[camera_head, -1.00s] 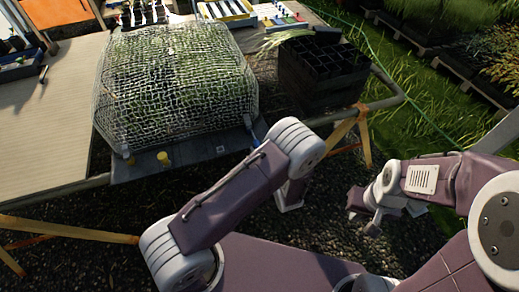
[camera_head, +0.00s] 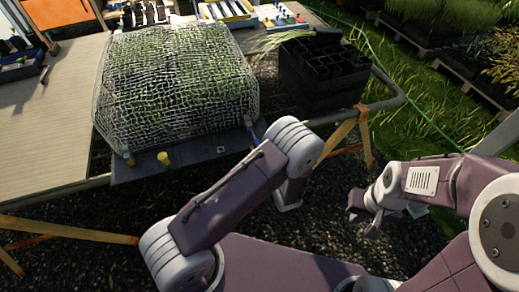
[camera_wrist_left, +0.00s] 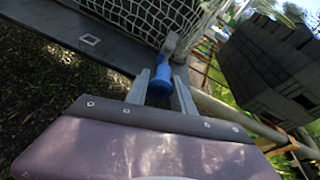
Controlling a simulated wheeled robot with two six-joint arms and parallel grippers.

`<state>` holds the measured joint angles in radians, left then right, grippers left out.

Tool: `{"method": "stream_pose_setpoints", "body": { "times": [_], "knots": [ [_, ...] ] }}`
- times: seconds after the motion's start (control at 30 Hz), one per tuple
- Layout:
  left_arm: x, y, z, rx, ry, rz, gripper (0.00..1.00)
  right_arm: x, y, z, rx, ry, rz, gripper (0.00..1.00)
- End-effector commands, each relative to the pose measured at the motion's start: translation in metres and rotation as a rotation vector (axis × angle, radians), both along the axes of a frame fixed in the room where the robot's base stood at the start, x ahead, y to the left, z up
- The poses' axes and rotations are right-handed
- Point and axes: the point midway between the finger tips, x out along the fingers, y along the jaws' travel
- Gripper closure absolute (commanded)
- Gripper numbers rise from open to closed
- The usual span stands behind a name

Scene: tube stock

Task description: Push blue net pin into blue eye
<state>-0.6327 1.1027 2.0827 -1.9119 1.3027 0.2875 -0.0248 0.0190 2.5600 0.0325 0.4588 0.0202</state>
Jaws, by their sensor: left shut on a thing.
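My left gripper (camera_wrist_left: 161,80) is shut on the blue net pin (camera_wrist_left: 158,84), whose blue body shows between the two fingers in the left wrist view. The pin is at the near right corner of the net (camera_head: 178,85), by the dark board's edge. A grey piece (camera_wrist_left: 170,44) stands just beyond the blue part. I cannot make out the blue eye apart from the pin, nor how deep the pin sits. In the head view my left gripper is mostly hidden by my arm; a bit of blue shows beside it. My right gripper (camera_head: 366,213) hangs over the gravel; its jaw opening is unclear.
The net covers green plants on the dark board (camera_head: 210,151). The wooden tabletop (camera_head: 45,130) at left is mostly clear.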

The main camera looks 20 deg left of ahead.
Motion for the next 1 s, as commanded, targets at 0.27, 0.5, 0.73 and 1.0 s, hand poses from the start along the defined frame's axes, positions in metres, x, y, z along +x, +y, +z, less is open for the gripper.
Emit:
{"method": "stream_pose_setpoints", "body": {
  "times": [0.27,0.5,0.73,1.0],
  "knots": [
    [0.0015,0.0013,-0.0001,0.000,-0.001,0.001,1.00,0.0000,0.0000,-0.0006,0.000,0.000,0.000,1.00],
    [0.0061,0.0048,-0.0002,0.000,-0.001,0.001,1.00,0.0000,0.0000,-0.0021,0.000,0.000,0.000,1.00],
    [0.0074,0.0053,0.0001,0.000,0.000,0.000,1.00,0.0000,0.0000,-0.0021,0.000,0.000,0.000,1.00],
    [0.0075,0.0055,0.0000,0.000,0.000,0.000,1.00,-0.0001,0.0000,-0.0022,0.000,0.000,0.000,1.00]
  ]
}}
